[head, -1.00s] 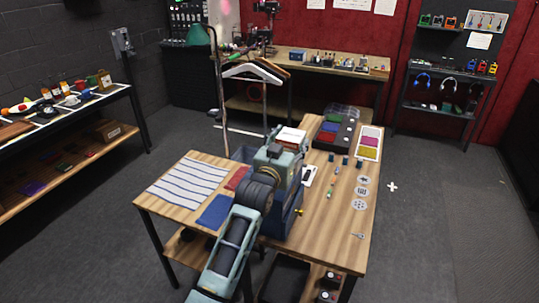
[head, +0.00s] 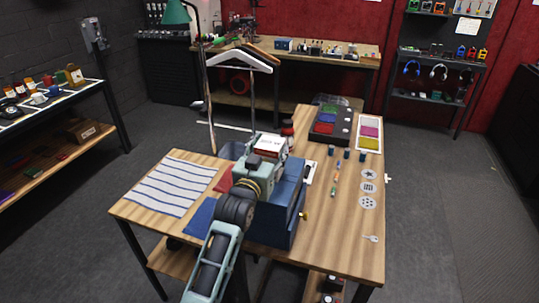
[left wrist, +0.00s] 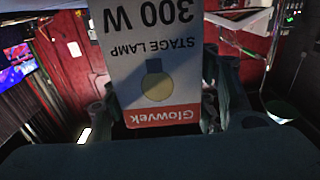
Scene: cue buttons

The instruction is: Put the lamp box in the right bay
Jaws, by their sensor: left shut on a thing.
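The lamp box (head: 270,142) shows a white face with a red edge in the head view. It fills the middle of the left wrist view (left wrist: 150,60), where its face reads Glowvek, stage lamp, 300 W, upside down. My left gripper (head: 267,156) is shut on it and holds it above the table. A blue open container (head: 290,197) stands on the table just right of and below the gripper. My arm hides its left part, so I cannot make out all its bays. My right gripper is not in view.
The wooden table (head: 335,255) also bears a striped cloth (head: 173,184), a blue mat (head: 201,216), a key (head: 371,239), round picture discs (head: 368,188) and a panel of coloured buttons (head: 329,123). A clothes rack with hangers (head: 238,58) stands behind it.

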